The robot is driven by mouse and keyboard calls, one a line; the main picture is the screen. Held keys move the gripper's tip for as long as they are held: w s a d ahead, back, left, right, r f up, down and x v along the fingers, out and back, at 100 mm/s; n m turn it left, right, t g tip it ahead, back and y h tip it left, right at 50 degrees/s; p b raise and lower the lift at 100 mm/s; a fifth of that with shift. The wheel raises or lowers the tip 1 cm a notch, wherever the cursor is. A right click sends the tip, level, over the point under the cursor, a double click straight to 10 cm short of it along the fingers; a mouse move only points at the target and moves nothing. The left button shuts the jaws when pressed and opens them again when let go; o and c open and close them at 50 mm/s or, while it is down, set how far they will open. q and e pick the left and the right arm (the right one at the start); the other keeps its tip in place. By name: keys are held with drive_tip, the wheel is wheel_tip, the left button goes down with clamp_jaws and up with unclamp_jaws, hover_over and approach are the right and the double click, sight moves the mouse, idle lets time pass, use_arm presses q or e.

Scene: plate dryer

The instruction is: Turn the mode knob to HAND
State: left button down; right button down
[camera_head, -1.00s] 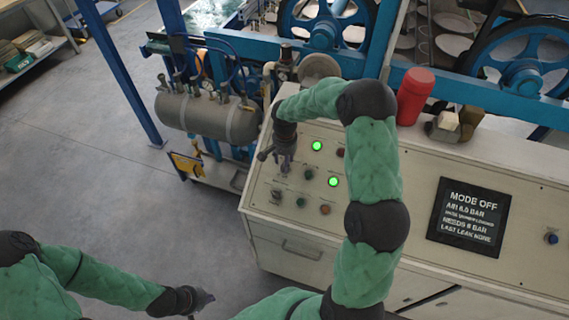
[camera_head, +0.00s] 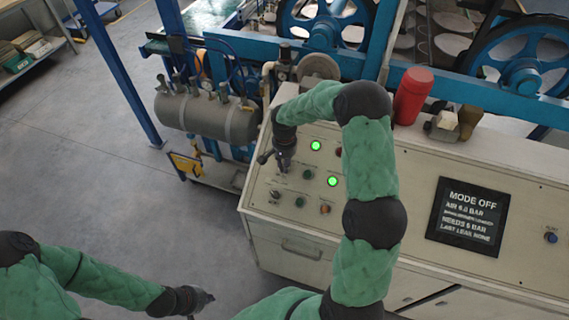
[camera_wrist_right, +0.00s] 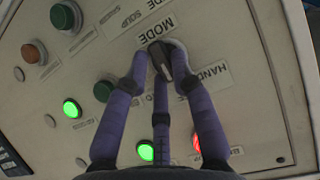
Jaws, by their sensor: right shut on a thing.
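The mode knob (camera_wrist_right: 160,58) is dark and sits on the cream panel under the MODE label (camera_wrist_right: 155,30) in the right wrist view. The HAND label (camera_wrist_right: 209,78) is to its right, partly behind a finger. My right gripper (camera_head: 283,166) is shut on the knob, its fingers around it and hiding much of it. In the head view the gripper covers the knob. The display (camera_head: 468,216) reads MODE OFF. My left gripper (camera_head: 203,299) hangs over the floor at the lower left, away from the panel; its jaw state is unclear.
Two green lamps (camera_head: 316,146) are lit on the panel. Other buttons (camera_head: 300,202) sit close to my right gripper. A red lit button (camera_wrist_right: 197,145) shows beside a finger. A red cylinder (camera_head: 413,95) stands on the cabinet. Open floor (camera_head: 110,190) lies to the left.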

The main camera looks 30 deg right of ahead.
drive_tip(key=shift+a+f+n, duration=0.2)
drive_tip(key=shift+n, duration=0.1)
drive_tip(key=n, duration=0.1)
drive_tip(key=n+g+h+b, duration=0.1)
drive_tip(key=n, duration=0.1)
drive_tip(key=shift+w+a+g+h, duration=0.1)
drive_tip(key=shift+a+g+h, duration=0.1)
drive_tip(key=shift+g+h, duration=0.1)
drive_tip(key=shift+a+f+n+g+h+b, duration=0.15)
drive_tip(key=shift+n+h+b, duration=0.35)
drive_tip(key=shift+n, duration=0.55)
drive_tip(key=shift+a+f+n+g+h+b, duration=0.1)
drive_tip(key=shift+n+g+h+b, duration=0.3)
drive_tip(key=shift+n, duration=0.65)
drive_tip(key=shift+h, duration=0.3)
drive_tip(key=c, duration=1.1)
unclamp_jaws()
drive_tip(key=shift+r, duration=0.25)
drive_tip(key=shift+w+d, duration=0.15)
drive_tip(key=shift+r+t, duration=0.15)
drive_tip(key=shift+t, duration=0.1)
